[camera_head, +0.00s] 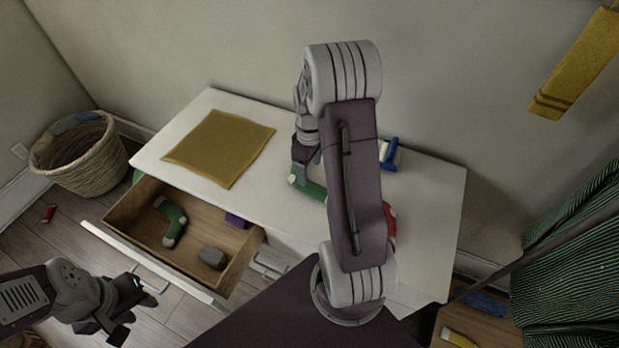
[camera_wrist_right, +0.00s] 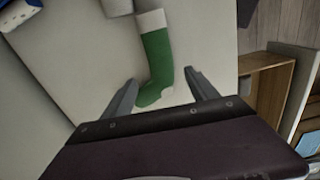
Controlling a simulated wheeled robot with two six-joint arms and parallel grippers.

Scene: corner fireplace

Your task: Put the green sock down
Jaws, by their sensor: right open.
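A green sock (camera_head: 312,189) with white ends lies on the white dresser top, partly hidden behind my right arm. In the right wrist view the sock (camera_wrist_right: 157,58) lies flat, its foot end near and between the two spread fingers. My right gripper (camera_head: 303,172) is open just over the sock; its fingers also show in the wrist view (camera_wrist_right: 162,92), apart from the sock on both sides. A second green sock (camera_head: 172,222) lies in the open drawer (camera_head: 140,236). My left gripper (camera_head: 138,312) looks open and empty, in front of the drawer.
A mustard cloth (camera_head: 222,147) lies on the dresser's left part. A blue-and-white object (camera_head: 391,153) and a red item (camera_head: 389,222) are by my right arm. The drawer also holds a grey lump (camera_head: 212,257) and a purple block (camera_head: 235,220). A wicker basket (camera_head: 82,165) stands left.

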